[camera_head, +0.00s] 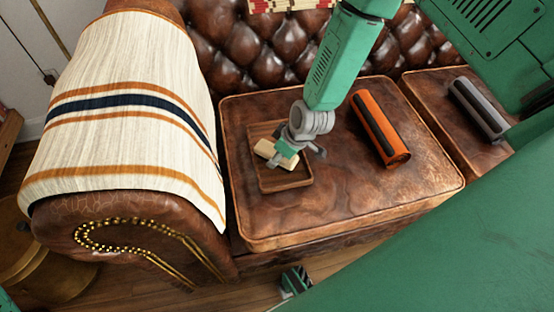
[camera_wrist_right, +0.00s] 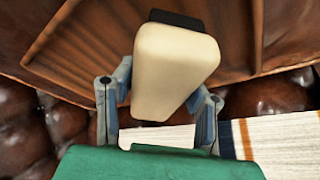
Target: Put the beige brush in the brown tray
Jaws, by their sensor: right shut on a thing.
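The beige brush (camera_head: 265,149) is a pale block in the head view, and in the right wrist view the same brush (camera_wrist_right: 175,70) shows a dark end at the top. My right gripper (camera_head: 293,152) is shut on the brush, with one finger on each side of it in the right wrist view (camera_wrist_right: 158,105). The brown tray (camera_head: 284,184) is a shallow wooden tray on the leather seat, directly below the gripper. The brush is over the tray's upper part; I cannot tell whether it touches the tray floor.
An orange and black cylinder (camera_head: 380,128) lies on the seat right of the tray. A grey cylinder (camera_head: 478,108) lies on the farther cushion. A striped blanket (camera_head: 125,115) covers the armrest at left. The tufted backrest (camera_head: 240,50) stands behind. The seat's front is clear.

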